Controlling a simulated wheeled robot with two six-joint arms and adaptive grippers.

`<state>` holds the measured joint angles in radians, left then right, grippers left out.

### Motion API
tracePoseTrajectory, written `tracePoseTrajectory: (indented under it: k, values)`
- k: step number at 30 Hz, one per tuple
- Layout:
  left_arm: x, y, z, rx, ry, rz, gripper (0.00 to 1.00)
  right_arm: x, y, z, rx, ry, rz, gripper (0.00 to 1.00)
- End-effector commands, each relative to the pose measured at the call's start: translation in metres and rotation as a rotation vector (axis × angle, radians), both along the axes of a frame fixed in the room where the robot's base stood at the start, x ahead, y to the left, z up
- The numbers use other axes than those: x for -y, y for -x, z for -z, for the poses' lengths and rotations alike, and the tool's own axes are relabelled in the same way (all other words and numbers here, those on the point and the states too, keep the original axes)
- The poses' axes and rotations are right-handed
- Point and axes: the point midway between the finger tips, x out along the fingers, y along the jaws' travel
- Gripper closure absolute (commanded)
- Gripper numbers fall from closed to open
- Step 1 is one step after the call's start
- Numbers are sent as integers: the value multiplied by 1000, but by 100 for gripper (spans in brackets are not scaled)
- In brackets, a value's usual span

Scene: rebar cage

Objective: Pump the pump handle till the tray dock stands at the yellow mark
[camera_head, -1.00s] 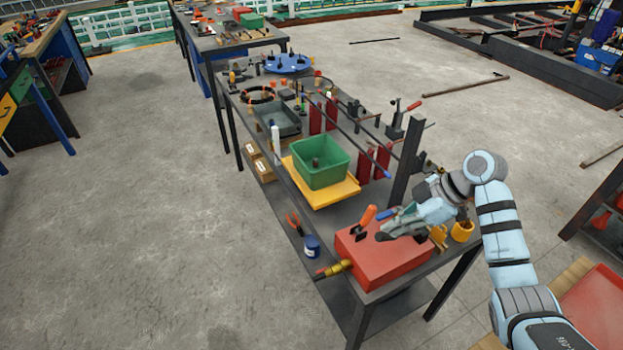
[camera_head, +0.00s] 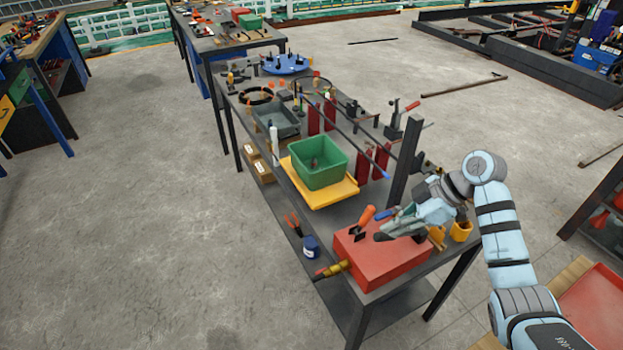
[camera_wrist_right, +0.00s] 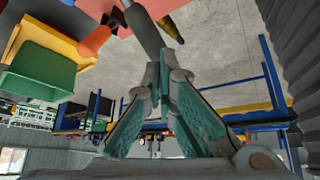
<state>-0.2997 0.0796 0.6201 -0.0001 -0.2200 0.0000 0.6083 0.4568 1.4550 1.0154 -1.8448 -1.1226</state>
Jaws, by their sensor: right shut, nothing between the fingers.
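The pump is a red box (camera_head: 382,268) on the near end of the grey bench, with an orange-gripped handle (camera_head: 366,215) on its top. The handle leans up and to the right. The tray dock, a yellow platform (camera_head: 335,197), carries a green bin (camera_head: 322,172) with a small dark thing inside. My right gripper (camera_head: 381,237) is shut and empty above the red box, just right of the handle's foot. The orange grip (camera_wrist_right: 95,41) shows left of the right gripper (camera_wrist_right: 165,57) in the right wrist view. I cannot make out the yellow mark. My left gripper is out of view.
A dark upright post (camera_head: 405,162) stands behind the pump. A yellow cup (camera_head: 461,231) sits right of it. A brass fitting (camera_head: 334,270) sticks out of the box's left side. A blue jar (camera_head: 311,247) stands left of the pump.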

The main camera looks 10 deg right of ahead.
Motion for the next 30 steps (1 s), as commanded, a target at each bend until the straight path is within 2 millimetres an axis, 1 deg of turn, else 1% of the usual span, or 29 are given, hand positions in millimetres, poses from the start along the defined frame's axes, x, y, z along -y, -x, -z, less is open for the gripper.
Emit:
tracePoseTrajectory:
  k: [5, 12, 22, 30]
  values:
    - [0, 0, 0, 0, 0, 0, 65, -1, 0, 2, -1, 0, -1, 100]
    - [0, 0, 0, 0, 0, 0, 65, -6, 2, 12, 0, 0, -1, 100]
    - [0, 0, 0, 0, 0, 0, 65, -7, 2, 14, 0, 0, 0, 100]
    - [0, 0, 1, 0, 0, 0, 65, -13, 4, 25, -1, 0, -1, 100]
